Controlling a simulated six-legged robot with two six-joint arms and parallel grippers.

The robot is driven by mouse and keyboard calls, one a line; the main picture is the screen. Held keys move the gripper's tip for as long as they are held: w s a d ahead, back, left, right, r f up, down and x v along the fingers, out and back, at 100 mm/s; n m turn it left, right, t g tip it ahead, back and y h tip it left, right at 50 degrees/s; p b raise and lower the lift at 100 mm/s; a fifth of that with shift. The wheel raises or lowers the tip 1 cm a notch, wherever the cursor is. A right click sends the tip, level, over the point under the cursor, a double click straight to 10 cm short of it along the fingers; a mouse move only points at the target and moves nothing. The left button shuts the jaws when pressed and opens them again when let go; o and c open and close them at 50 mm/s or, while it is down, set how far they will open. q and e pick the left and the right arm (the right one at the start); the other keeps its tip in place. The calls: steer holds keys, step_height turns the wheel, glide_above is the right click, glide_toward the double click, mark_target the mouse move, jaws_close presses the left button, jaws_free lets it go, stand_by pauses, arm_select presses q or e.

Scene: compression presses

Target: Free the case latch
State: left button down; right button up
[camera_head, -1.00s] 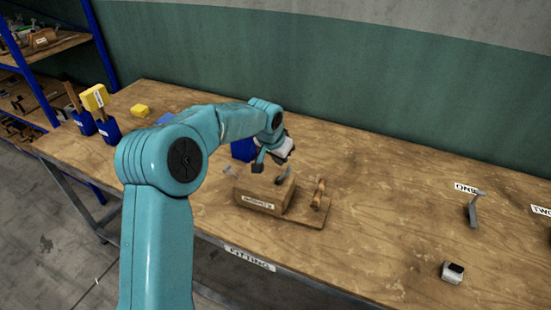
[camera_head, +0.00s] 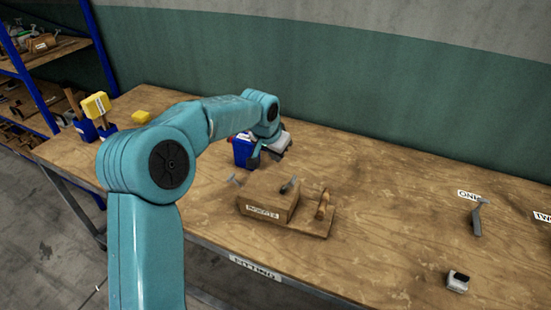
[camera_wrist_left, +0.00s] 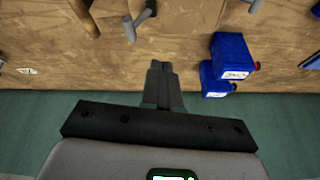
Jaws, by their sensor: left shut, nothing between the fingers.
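No case or latch can be told for certain in these views. My left gripper (camera_head: 257,160) is shut and empty above the bench, behind the wooden block (camera_head: 268,212), and apart from it. Its closed fingers (camera_wrist_left: 160,72) show in the left wrist view. The labelled block holds metal-headed tools (camera_head: 289,185), and a wooden-handled tool (camera_head: 323,207) stands on its base at the right. Blue containers (camera_head: 240,152) stand beside the gripper, partly hidden by it; they also show in the left wrist view (camera_wrist_left: 232,52). My right gripper is out of view.
The wooden bench (camera_head: 390,235) has clear room at the middle and right. A metal tool (camera_head: 477,217) and a small grey-white block (camera_head: 457,281) are at the right. Yellow-headed mallets (camera_head: 96,106) stand at the left, near a blue-framed shelf (camera_head: 45,97).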

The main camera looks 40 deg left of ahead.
arm_select(q)
steer(key=s+d+r+b, duration=0.1)
steer(key=s+d+r, duration=0.1)
steer(key=d+r, duration=0.3)
steer(key=shift+r, duration=0.85)
steer(key=shift+s+a+f, duration=0.1)
steer(key=shift+a, duration=0.1)
steer(key=shift+d, duration=0.15)
